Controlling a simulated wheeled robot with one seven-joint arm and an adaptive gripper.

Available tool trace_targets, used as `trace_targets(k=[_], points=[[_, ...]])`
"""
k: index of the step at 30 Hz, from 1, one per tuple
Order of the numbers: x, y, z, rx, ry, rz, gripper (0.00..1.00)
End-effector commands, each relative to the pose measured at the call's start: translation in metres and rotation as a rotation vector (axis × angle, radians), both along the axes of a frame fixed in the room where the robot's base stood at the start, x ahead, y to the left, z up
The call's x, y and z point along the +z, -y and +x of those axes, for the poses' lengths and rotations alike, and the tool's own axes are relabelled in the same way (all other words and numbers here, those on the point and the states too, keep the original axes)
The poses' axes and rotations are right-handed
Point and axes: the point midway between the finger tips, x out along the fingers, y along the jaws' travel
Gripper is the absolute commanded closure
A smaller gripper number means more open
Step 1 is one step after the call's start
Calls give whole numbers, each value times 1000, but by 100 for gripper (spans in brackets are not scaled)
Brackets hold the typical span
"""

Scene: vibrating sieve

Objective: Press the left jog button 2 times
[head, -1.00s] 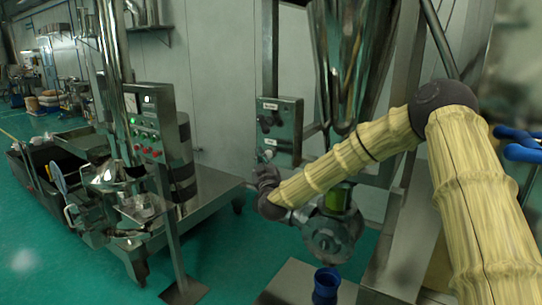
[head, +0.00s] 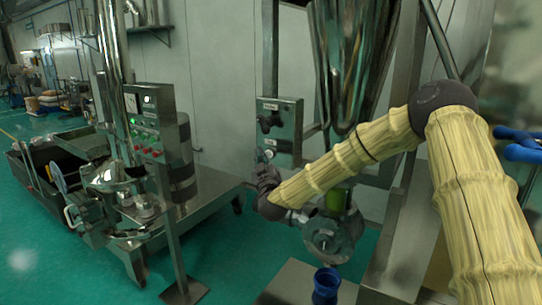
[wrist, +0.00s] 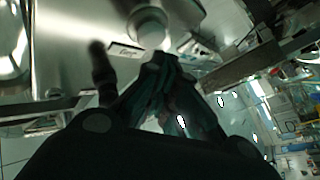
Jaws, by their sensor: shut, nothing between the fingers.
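A grey metal control box (head: 288,121) hangs by the pale wall. It carries a black knob (head: 267,123) and small pale labels. In the wrist view, a round pale button (wrist: 147,30) stands out from the metal face beside a label plate. I cannot tell for sure whether it is the left jog button. My gripper (head: 262,156) is at the lower left of the box, partly hidden by my own wrist. In the wrist view my gripper (wrist: 162,60) is shut and empty, its tips close to the button. Contact cannot be made out.
A black knob (wrist: 102,68) stands left of the fingers in the wrist view. A steel hopper (head: 350,60) hangs right of the box. A control post (head: 155,125) and metal platform (head: 215,190) stand left. A blue container (head: 326,286) sits below my arm.

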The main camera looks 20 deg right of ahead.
Motion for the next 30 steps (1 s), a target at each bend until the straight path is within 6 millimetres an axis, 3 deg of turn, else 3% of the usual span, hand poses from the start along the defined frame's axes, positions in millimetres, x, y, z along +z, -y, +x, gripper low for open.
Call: trace_targets(k=[30], points=[[0,7,4,0,0,0,100]])
